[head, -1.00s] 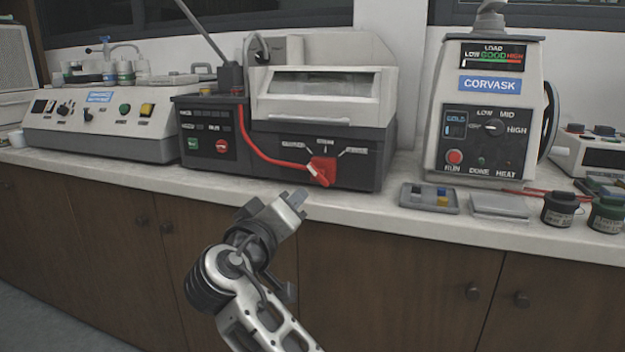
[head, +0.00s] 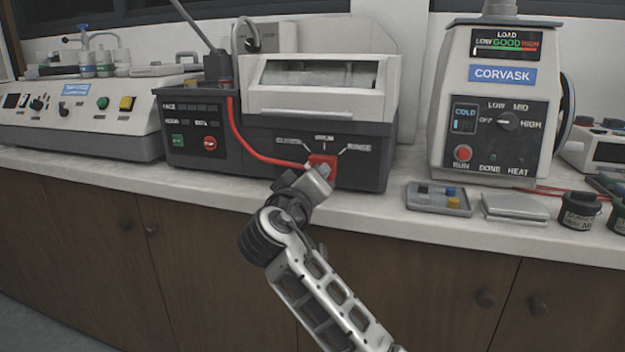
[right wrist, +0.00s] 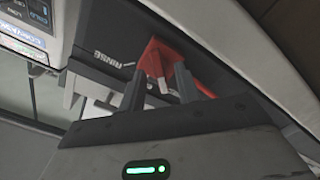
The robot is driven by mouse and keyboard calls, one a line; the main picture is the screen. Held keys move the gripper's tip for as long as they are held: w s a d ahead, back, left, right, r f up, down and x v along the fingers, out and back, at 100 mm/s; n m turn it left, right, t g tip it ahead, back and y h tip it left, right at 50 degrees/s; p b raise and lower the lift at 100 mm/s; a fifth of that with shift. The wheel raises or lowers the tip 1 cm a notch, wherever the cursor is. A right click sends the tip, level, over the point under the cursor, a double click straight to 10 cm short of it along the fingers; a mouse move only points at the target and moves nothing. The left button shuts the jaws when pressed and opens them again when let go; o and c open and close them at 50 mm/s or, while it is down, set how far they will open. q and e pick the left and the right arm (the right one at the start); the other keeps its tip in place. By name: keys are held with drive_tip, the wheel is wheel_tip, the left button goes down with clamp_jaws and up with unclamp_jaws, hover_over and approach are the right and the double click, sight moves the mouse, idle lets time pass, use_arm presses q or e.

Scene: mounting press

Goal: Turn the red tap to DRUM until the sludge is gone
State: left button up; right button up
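The red tap (head: 322,160) is on the front of the grey and white machine (head: 350,100), at the end of a red hose. Three labels fan out above it; the middle one appears to read DRUM and the right one RINSE. My right gripper (head: 320,175) is at the tap and covers its lower part. In the right wrist view, the red tap (right wrist: 153,58) shows between and beyond the two fingers of my right gripper (right wrist: 157,82), which stand apart. Whether they touch it, I cannot tell. The machine's window (head: 320,73) shows no clear sludge. My left gripper is out of view.
A white CORVASK unit (head: 490,100) stands to the right, with a small tray (head: 440,205) and a dark jar (head: 580,212) before it. A control box (head: 80,120) stands to the left. The counter's front edge (head: 230,200) runs below the machine.

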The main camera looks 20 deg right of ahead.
clamp_jaws()
use_arm(q)
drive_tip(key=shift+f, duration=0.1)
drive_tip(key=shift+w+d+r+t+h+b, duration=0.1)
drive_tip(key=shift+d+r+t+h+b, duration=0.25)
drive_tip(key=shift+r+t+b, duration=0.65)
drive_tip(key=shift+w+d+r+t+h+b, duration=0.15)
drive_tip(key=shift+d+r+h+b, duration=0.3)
drive_tip(key=shift+b, duration=1)
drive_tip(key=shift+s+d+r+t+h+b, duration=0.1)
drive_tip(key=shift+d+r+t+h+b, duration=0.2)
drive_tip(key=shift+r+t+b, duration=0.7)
use_arm(e)
drive_tip(key=shift+m, duration=4.5)
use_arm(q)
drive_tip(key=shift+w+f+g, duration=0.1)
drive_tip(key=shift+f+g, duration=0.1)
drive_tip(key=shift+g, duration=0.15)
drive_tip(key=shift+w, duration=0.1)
use_arm(e)
unclamp_jaws()
